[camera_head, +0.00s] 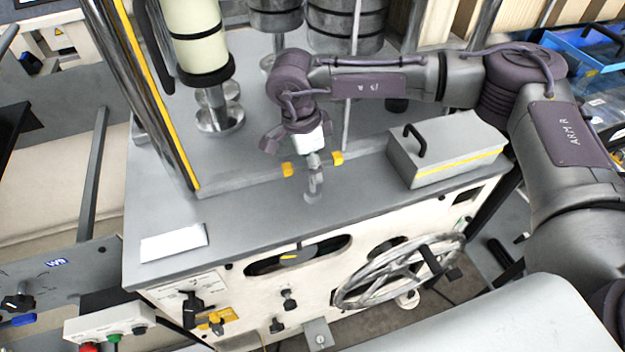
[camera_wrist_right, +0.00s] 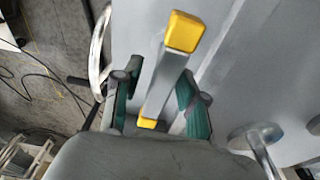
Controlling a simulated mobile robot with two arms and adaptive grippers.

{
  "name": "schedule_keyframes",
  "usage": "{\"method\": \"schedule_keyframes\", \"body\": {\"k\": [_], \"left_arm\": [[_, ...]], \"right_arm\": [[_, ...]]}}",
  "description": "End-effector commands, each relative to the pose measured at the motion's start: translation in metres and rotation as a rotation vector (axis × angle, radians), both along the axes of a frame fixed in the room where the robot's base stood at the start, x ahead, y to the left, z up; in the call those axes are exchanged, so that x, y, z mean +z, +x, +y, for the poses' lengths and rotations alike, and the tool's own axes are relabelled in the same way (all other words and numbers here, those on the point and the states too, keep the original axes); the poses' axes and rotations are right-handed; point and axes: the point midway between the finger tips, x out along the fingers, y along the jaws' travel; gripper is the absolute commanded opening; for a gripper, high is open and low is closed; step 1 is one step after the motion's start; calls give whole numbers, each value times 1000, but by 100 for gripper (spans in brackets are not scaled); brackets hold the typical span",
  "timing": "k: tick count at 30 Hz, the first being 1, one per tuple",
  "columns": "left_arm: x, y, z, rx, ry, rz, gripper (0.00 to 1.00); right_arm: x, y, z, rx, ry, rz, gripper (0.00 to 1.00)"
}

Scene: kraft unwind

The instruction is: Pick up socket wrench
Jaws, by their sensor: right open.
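A grey bar with yellow ends, which looks like the socket wrench (camera_wrist_right: 165,82), lies on the grey machine top. In the head view its yellow ends (camera_head: 287,170) show on both sides of my right gripper (camera_head: 314,182), which hides most of its middle. In the right wrist view my right gripper (camera_wrist_right: 160,90) is open. Its two green-padded fingers stand on either side of the bar. I cannot tell whether either finger touches it. My left gripper is not in view.
A grey lidded box (camera_head: 440,155) with a black handle and yellow stripe stands right of the gripper. A white card (camera_head: 174,243) lies at the front left. A handwheel (camera_head: 400,270) is on the machine's front. Rollers and posts rise behind.

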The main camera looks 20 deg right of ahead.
Motion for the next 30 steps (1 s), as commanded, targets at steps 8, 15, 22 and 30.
{"method": "schedule_keyframes", "body": {"k": [8, 15, 22, 30], "left_arm": [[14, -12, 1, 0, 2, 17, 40], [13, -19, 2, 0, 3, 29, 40], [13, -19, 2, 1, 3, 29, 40], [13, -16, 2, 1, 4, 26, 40]], "right_arm": [[-26, 0, -5, -2, 0, 0, 42], [-27, 1, -5, -2, 0, 0, 35], [-27, 1, -5, -2, 0, 0, 0], [-27, 1, -4, -2, 1, 0, 0]]}}
